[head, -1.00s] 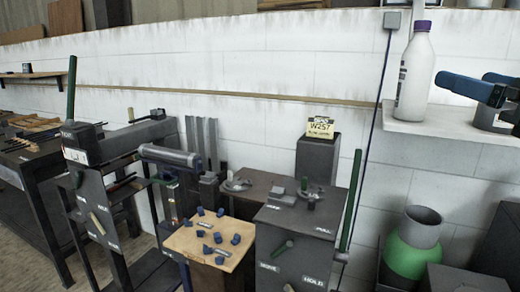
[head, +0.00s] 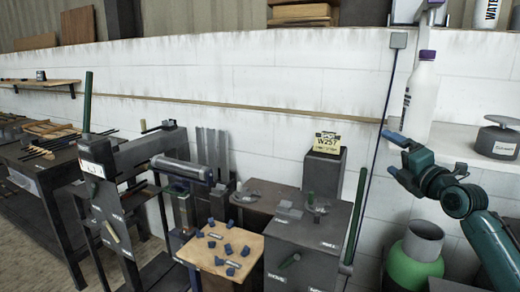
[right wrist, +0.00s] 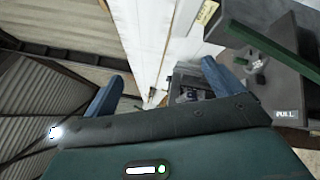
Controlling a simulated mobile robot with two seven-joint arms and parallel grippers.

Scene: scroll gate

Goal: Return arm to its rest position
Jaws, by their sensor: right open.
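My right arm comes in from the right in the head view. Its gripper (head: 395,158) is open and empty, in the air in front of the wall shelf and the white bottle. In the right wrist view its two blue fingers (right wrist: 160,85) stand wide apart with nothing between them. My left gripper is not in view.
A white bottle (head: 421,100) and a grey scale (head: 497,138) stand on the wall shelf (head: 455,147). Below is a green-banded cylinder (head: 413,262). A wooden board (head: 205,259) with several blue pieces lies beside a dark cabinet (head: 310,255). A dark frame (head: 115,200) stands left.

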